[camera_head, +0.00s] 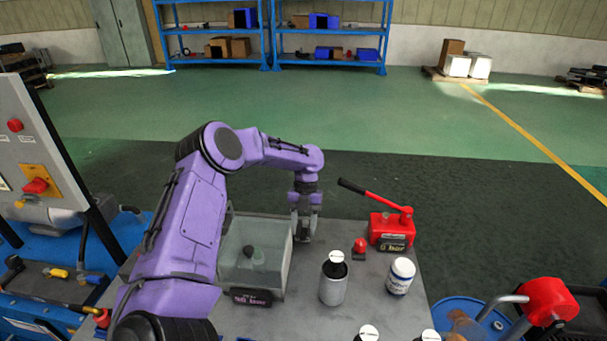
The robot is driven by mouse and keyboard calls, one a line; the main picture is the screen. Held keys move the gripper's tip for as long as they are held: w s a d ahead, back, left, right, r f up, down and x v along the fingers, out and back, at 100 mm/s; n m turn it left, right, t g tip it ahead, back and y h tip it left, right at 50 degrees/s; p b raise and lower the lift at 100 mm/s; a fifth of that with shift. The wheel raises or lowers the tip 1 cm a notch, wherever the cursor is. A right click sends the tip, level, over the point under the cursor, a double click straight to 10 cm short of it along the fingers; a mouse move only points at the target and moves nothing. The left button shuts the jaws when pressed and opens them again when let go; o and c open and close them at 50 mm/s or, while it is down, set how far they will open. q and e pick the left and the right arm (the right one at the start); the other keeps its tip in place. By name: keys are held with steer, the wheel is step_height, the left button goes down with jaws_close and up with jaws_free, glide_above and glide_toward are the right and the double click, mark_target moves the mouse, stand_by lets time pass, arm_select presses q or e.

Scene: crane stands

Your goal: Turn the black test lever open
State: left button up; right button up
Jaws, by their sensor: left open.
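My left arm reaches from the lower left over the grey table (400,322). My left gripper (302,230) points down, open, at the right rim of a clear-walled tank (268,282). I cannot clearly make out a separate black test lever; the gripper may hide it. A dark fitting (250,253) is inside the tank, and a "50 bar" display (252,297) is on its front. A red hand pump (391,229) with a "0 bar" display stands to the right of the gripper; its raised red handle ends in a black grip (352,186). My right gripper is not in view.
A small red knob on a dark base (360,248) stands between gripper and pump. A grey bottle (334,280) and a white jar (400,277) stand in front. A grey panel with red switches (40,160) is at left; a blue drum (465,312) is at lower right.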

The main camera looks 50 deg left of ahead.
mark_target(305, 222)
arm_select(q)
steer(key=b+v, duration=0.1)
steer(key=v, duration=0.9)
steer(key=shift+r, duration=0.15)
steer(key=shift+w+a+r, duration=0.1)
